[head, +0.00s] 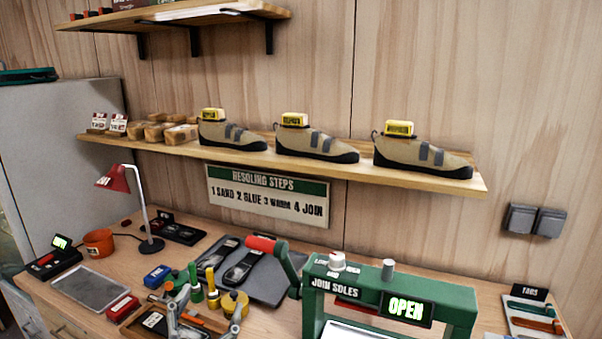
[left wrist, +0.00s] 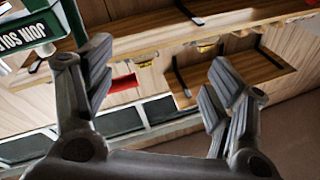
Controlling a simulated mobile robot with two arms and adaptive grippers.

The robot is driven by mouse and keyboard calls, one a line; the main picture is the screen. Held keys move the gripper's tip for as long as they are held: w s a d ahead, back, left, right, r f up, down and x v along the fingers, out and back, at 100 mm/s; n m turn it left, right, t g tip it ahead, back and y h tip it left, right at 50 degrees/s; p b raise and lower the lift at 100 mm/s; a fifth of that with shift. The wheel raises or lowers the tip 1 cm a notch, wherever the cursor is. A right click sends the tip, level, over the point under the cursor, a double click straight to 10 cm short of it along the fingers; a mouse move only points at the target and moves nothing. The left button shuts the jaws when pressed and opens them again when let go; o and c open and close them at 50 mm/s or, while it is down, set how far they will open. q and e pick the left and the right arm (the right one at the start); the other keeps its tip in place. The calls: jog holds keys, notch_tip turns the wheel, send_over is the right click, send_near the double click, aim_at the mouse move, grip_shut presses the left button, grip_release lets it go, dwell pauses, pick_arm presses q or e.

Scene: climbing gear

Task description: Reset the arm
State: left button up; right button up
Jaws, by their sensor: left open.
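My left gripper (head: 205,318) is at the bottom of the head view, above the front of the workbench among the small tools. Its two grey fingers are apart with nothing between them. The left wrist view shows the same open gripper (left wrist: 160,82), its ribbed pads wide apart. The green press (head: 395,292) marked JOIN SOLES stands to its right, with an OPEN display and a red-gripped lever (head: 262,244) tilted up to the left. Part of the press (left wrist: 32,32) shows at the upper left of the wrist view. My right gripper is not seen.
A tool tray (head: 128,327), glue bottles and a yellow tape roll (head: 234,303) crowd the bench near the gripper. A red lamp (head: 115,180) stands at the left. Several shoes (head: 424,158) sit on the wall shelf (head: 250,158). The space above the bench is open.

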pick_arm(q)
jog(key=s+a+f+n+g+y, duration=0.25)
jog(key=s+f+g, duration=0.2)
jog(key=f, duration=0.45)
jog(key=s+a+f+n+g+y, duration=0.2)
jog(key=s+a+f+g, duration=0.2)
jog(key=s+f, duration=0.3)
jog(key=s+d+f+g+h, duration=0.1)
jog(key=s+f+g, duration=0.35)
jog(key=s, duration=0.35)
jog(key=s+d+f+g+h, duration=0.1)
jog(key=s+d+f+g, duration=0.15)
jog(key=s+f, duration=0.35)
notch_tip(320, 180, down, 25)
jog(key=s+g, duration=0.2)
jog(key=s, duration=0.1)
jog(key=s+a+f, duration=0.2)
jog(key=s+f, duration=0.6)
jog(key=s+a+f+m+g, duration=0.1)
jog(key=s+a+f, duration=0.1)
jog(key=s+f, duration=0.6)
jog(key=shift+s+f+y, duration=0.3)
jog(key=shift+s+y, duration=0.05)
jog(key=shift+s, duration=0.1)
jog(key=shift+g, duration=0.25)
